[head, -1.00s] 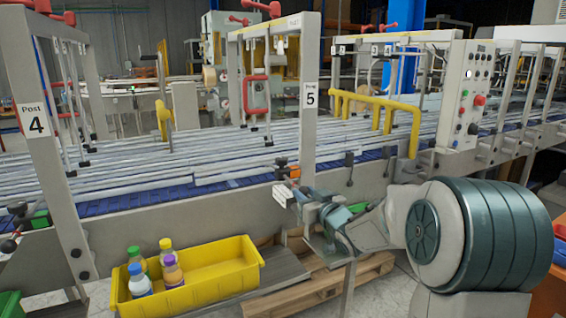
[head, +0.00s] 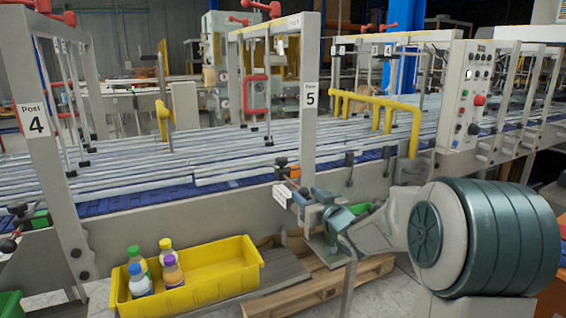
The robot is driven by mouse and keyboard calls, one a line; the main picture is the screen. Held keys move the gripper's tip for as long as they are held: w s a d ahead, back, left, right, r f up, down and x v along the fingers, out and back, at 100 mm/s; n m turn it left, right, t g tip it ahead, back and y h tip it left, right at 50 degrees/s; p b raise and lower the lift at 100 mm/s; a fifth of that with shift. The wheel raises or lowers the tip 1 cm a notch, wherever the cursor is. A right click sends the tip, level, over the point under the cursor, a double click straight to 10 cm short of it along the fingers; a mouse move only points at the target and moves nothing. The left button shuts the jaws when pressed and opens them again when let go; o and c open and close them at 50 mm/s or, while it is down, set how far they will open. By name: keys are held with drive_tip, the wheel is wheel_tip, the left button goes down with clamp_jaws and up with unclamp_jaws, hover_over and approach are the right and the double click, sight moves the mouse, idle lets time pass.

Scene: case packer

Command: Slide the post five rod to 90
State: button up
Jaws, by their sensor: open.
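The post five frame (head: 309,130) carries a "5" label and stands on the near side of the conveyor. At its foot are a black knob (head: 281,161), a small orange piece and a white tag (head: 282,194), which seem to belong to its rod fitting. The rod itself and any scale reading are too small to make out. My gripper (head: 297,197) is open, low beside the post's foot, close to the tag. Whether it touches the fitting I cannot tell; my wrist hides part of it.
A yellow bin (head: 250,262) with several capped bottles stands below, left of my arm, near a wooden pallet (head: 375,267). The post four frame (head: 52,150) stands at the left. A yellow rail (head: 375,101) and a control panel (head: 467,95) are at the right.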

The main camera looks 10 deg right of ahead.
drive_tip(key=v, duration=0.6)
drive_tip(key=shift+s, duration=0.2)
idle(0.4)
drive_tip(key=s+a+f+m+g+h, duration=0.1)
drive_tip(key=s+f+g+h, duration=0.1)
drive_tip(key=s, duration=0.8)
drive_tip(key=s+a+f+m+g+h, duration=0.1)
drive_tip(key=s+f+g, duration=0.3)
drive_tip(key=s+g, duration=0.3)
drive_tip(key=s+a+f+m+g+h, duration=0.1)
drive_tip(key=s+a+f+g+h, duration=0.1)
drive_tip(key=s, duration=1.1)
drive_tip(key=f+g, duration=0.1)
drive_tip(key=g, duration=0.1)
drive_tip(key=shift+s+m+g+h, duration=0.25)
drive_tip(key=shift+m+g+h, duration=0.05)
